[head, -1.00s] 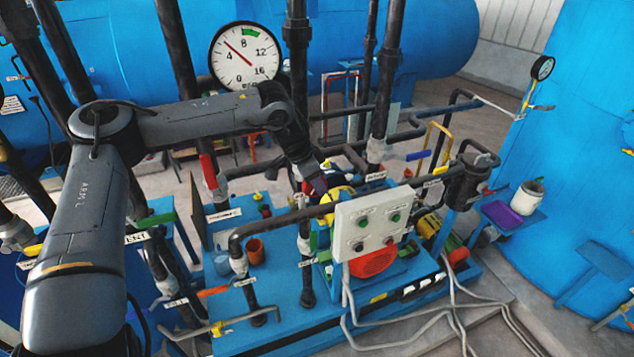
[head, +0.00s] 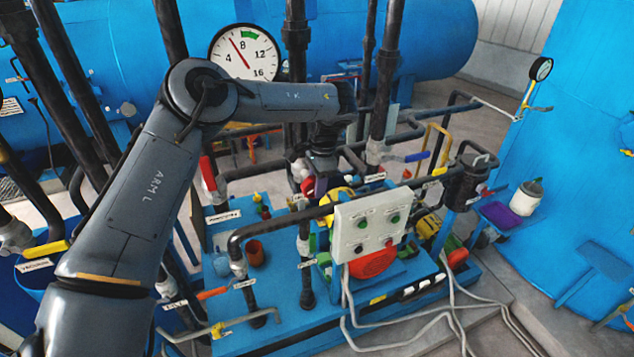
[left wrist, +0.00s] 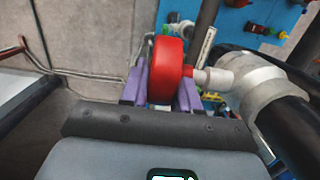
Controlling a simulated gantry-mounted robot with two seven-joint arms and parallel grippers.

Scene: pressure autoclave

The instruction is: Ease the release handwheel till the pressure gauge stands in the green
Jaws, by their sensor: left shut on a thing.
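The pressure gauge (head: 245,52) has a white round dial at the top of the head view. Its red needle points up and left, between 4 and 8, to the left of the green band. The release handwheel (left wrist: 165,70) is red, on a pale stem joined to a black pipe in the left wrist view. My left gripper (left wrist: 162,86) has its purple fingers on either side of the handwheel and is shut on it. In the head view my left gripper (head: 309,187) is small and partly hidden by my own wrist. My right gripper is out of view.
A pale control box (head: 371,222) with buttons stands just right of my left gripper. Black upright pipes (head: 296,60) and a low pipe run close around it. A second gauge (head: 541,68) is on the right tank.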

